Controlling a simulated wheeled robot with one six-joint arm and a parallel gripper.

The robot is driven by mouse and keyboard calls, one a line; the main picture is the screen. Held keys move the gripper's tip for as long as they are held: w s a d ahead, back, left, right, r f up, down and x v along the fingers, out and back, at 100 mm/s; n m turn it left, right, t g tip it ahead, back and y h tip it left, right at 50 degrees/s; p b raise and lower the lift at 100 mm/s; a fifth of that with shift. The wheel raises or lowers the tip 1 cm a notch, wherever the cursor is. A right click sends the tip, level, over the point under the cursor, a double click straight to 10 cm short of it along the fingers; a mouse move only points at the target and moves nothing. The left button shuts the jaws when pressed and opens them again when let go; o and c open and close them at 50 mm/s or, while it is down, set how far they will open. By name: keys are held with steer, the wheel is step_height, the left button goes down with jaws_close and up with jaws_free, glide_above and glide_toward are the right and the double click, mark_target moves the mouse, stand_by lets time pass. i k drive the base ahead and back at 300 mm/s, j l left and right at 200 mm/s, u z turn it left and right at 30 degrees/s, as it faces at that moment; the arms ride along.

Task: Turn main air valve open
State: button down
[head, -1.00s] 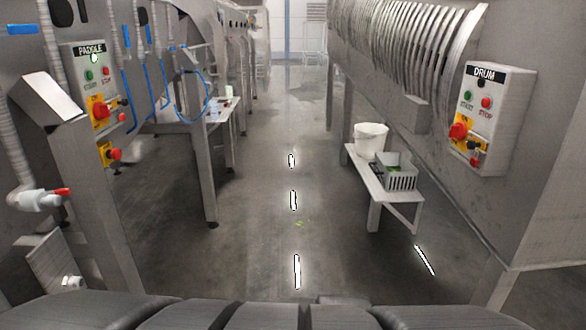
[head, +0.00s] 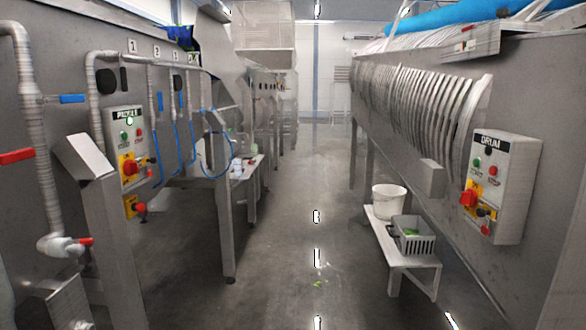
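I see several lever valves at the left, and no readable label tells which one is the main air valve. A blue lever (head: 72,99) points sideways near the upper left. A red lever (head: 17,156) lies across the thick grey pipe (head: 32,130) at the left edge. A small red-handled valve (head: 68,245) sits at that pipe's lower end. Smaller blue levers, such as one (head: 159,101) under the number plates, stand upright on thin pipes. My gripper is not in view.
A PADDLE control box (head: 127,150) is on the left machine, a DRUM control box (head: 500,185) on the right one. A low bench (head: 412,262) at the right bears a white bucket (head: 388,201) and a grey crate (head: 413,235). The wet aisle floor (head: 290,215) between is clear.

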mark_target(123, 72)
steer(key=u, duration=1.3)
